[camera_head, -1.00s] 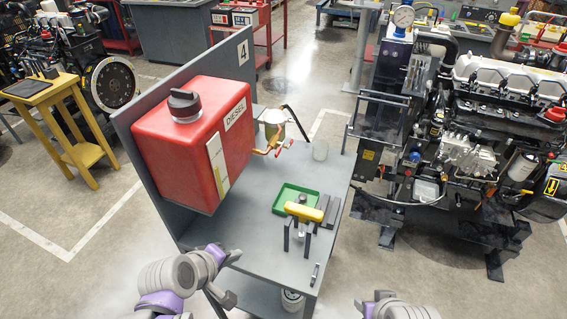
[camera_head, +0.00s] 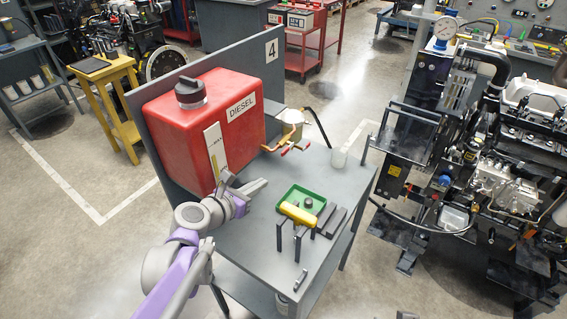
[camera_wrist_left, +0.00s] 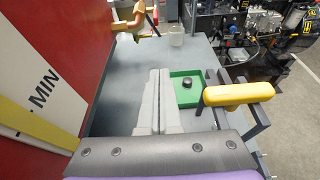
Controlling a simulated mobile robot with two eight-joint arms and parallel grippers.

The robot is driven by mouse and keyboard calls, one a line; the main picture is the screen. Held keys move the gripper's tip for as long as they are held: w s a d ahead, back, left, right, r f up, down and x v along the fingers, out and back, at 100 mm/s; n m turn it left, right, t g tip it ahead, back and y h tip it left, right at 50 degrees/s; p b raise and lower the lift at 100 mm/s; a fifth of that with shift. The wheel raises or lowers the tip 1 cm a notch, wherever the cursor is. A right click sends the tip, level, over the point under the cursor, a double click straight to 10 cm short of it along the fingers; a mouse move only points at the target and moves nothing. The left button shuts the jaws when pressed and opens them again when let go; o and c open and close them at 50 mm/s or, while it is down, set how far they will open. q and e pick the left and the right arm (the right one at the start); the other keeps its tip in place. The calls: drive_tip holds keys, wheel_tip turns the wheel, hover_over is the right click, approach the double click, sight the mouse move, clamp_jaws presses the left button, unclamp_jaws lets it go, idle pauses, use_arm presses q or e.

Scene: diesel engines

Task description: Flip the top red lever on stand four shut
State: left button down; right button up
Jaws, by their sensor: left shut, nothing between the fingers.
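Stand four (camera_head: 335,205) is a grey bench with a red DIESEL tank (camera_head: 225,132) on its back panel. My right gripper is out of view.
An engine stands to the right.

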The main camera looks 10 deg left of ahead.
sight(286, 148)
use_arm(q)
drive_tip(key=shift+a, duration=0.15)
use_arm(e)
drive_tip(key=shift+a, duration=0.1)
use_arm(q)
drive_tip(key=x, duration=1.1)
drive_tip(key=r, duration=0.1)
drive_tip(key=r+p, duration=0.1)
drive_tip(key=r, duration=0.2)
drive_tip(key=shift+s+a+r+p, duration=0.1)
drive_tip(key=shift+s+r+p, duration=0.05)
drive_tip(key=shift+s+p, duration=0.2)
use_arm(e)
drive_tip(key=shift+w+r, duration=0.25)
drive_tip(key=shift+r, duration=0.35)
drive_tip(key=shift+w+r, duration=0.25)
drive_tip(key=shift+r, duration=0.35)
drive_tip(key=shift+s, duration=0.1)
use_arm(q)
drive_tip(key=shift+a, duration=0.2)
drive_tip(key=shift+s+d+r+g, duration=0.1)
drive_tip(key=shift+r+g, duration=0.2)
drive_tip(key=shift+g, duration=0.2)
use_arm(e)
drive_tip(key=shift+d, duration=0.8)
